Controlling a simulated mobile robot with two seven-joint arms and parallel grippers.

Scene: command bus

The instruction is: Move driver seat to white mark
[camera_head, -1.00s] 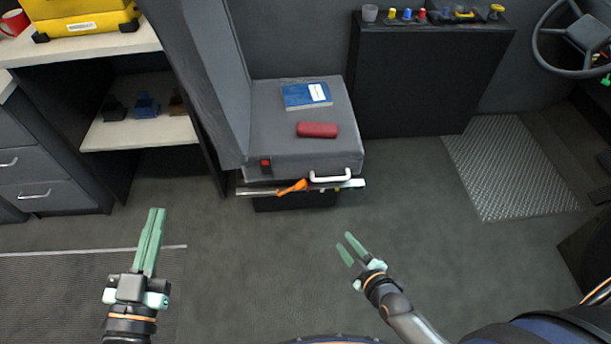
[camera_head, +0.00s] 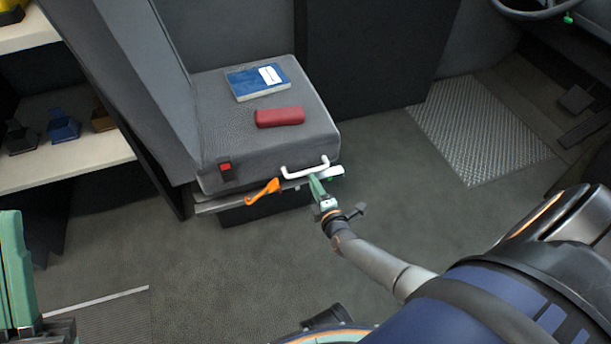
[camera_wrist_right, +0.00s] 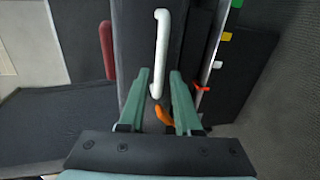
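The grey driver seat (camera_head: 265,130) has a white handle (camera_head: 305,167) on its front edge and an orange lever (camera_head: 262,190) below. A rail (camera_head: 225,204) runs under it, with a white patch (camera_head: 328,174) near its right end. The right wrist view shows red, white (camera_wrist_right: 217,64), yellow and green marks beside the rail. My right gripper (camera_head: 316,180) is at the handle. In the right wrist view its fingers (camera_wrist_right: 161,72) are apart, with the handle (camera_wrist_right: 161,45) between and beyond their tips; contact is unclear. My left gripper (camera_head: 10,214) has its fingers together, empty, at the left edge.
A blue book (camera_head: 257,82) and a red case (camera_head: 280,117) lie on the seat. Shelves (camera_head: 85,150) stand at the left and a dark cabinet (camera_head: 375,55) behind. A textured metal floor plate (camera_head: 480,130) and pedals are at the right.

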